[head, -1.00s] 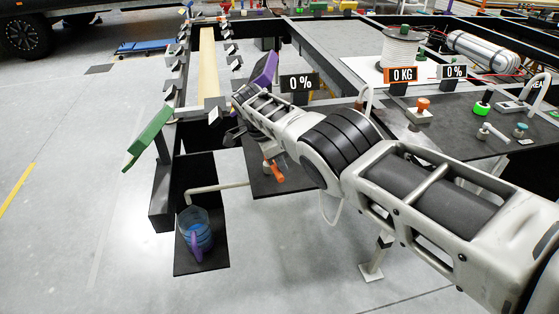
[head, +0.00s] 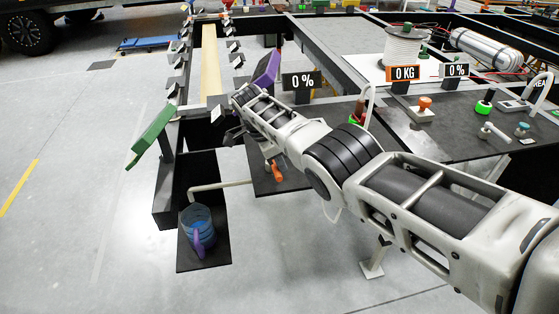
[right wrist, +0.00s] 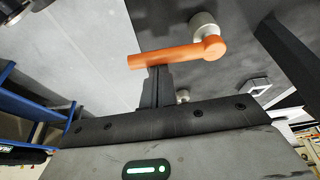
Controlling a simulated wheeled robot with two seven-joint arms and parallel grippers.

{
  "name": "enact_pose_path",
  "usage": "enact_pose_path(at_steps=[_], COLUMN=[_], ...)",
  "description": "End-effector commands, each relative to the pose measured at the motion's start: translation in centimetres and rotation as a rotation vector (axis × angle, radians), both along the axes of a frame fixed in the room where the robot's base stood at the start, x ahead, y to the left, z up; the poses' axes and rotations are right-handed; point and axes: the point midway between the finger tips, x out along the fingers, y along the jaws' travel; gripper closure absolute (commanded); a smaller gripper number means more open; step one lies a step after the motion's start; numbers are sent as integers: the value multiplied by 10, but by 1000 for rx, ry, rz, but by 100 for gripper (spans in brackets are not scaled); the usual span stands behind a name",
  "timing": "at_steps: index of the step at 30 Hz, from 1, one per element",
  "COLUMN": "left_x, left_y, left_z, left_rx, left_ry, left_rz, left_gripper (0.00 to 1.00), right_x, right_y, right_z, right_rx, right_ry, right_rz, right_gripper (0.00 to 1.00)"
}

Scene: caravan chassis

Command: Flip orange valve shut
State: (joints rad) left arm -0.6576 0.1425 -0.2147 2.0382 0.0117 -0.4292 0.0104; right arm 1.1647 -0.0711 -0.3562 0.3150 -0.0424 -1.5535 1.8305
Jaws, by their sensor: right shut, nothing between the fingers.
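The orange valve handle (head: 277,171) shows in the head view beside a dark plate, below my right forearm. In the right wrist view the orange handle (right wrist: 175,55) lies almost level across the picture, with its pivot end at the right by a pale round fitting (right wrist: 205,25). My right gripper (head: 231,137) is small and dark in the head view, left of the handle. In the right wrist view the right gripper's fingers (right wrist: 157,84) are together and empty. Their tips appear right at the handle's lower edge; I cannot tell if they touch it. My left gripper is not in view.
A blue jug (head: 198,228) stands on a low dark shelf, with a pale pipe (head: 220,186) running above it. Black sign "0 %" (head: 301,81) stands behind my forearm.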

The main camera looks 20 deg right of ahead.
Motion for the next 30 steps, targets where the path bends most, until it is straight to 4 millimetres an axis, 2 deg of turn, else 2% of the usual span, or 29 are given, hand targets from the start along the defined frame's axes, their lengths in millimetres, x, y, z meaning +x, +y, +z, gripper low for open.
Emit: enact_pose_path(at_steps=[10, 13, 22, 30], left_x=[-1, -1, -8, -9], left_y=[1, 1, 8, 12], left_z=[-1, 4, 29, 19], left_rx=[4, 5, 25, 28], left_ry=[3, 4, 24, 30], left_rz=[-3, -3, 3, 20], left_gripper=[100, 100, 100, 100], right_x=[0, 0, -1, 2], right_y=[0, 1, 11, 31], right_z=[0, 6, 58, 87], right_rx=[1, 1, 0, 1], right_ry=[0, 0, -1, -2], right_rz=[1, 0, -10, -2], right_gripper=[100, 100, 100, 100])
